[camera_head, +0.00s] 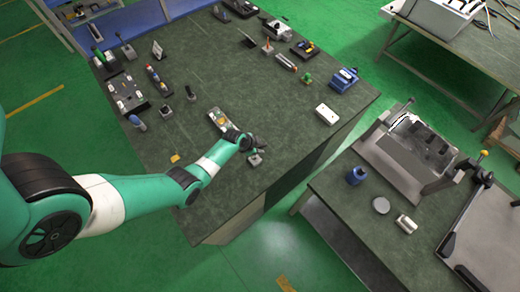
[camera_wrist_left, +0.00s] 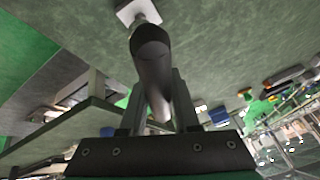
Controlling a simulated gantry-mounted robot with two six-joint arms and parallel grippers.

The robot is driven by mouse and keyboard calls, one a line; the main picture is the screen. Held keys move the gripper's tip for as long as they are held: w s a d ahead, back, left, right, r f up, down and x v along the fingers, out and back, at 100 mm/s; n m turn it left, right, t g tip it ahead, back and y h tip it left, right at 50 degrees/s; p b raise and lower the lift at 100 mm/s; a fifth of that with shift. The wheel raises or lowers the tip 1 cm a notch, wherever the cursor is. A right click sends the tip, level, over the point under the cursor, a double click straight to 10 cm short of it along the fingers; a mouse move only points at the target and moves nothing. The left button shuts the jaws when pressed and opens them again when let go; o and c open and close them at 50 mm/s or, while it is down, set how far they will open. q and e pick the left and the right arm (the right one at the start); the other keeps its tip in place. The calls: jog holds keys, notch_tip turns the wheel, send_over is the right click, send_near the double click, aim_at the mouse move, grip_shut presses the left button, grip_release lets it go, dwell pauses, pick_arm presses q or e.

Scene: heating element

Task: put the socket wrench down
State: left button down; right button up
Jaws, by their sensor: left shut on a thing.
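My left gripper (camera_head: 257,144) is low over the near right part of the dark green worktable (camera_head: 235,185). In the left wrist view its two fingers (camera_wrist_left: 158,108) are shut on the black handle of the socket wrench (camera_wrist_left: 152,62). The wrench's silver shaft points away from the gripper toward a small light square block (camera_wrist_left: 130,10) at the top edge. The block also shows in the head view (camera_head: 255,160), just below the gripper. I cannot tell whether the shaft is seated in the block or only in front of it. My right gripper is not in view.
Similar small holders with upright tools (camera_head: 166,110) stand at the left of the table. A white box (camera_head: 326,114) and a blue device (camera_head: 343,79) are toward the right edge. A second table (camera_head: 345,210) stands at the lower right. The table's middle is mostly clear.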

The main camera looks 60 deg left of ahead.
pick_arm(q)
jog(key=f, duration=0.1)
jog(key=f+b, duration=0.2)
jog(key=f, duration=0.1)
jog(key=shift+w+a, duration=0.25)
jog(key=shift+w, duration=0.05)
jog(key=shift+r, duration=0.1)
jog(key=c, duration=1.1)
grip_release()
jog(key=shift+f+b, duration=0.2)
jog(key=shift+b, duration=0.15)
jog(key=o, duration=0.5)
jog(key=shift+c, duration=0.2)
jog(key=shift+r, duration=0.1)
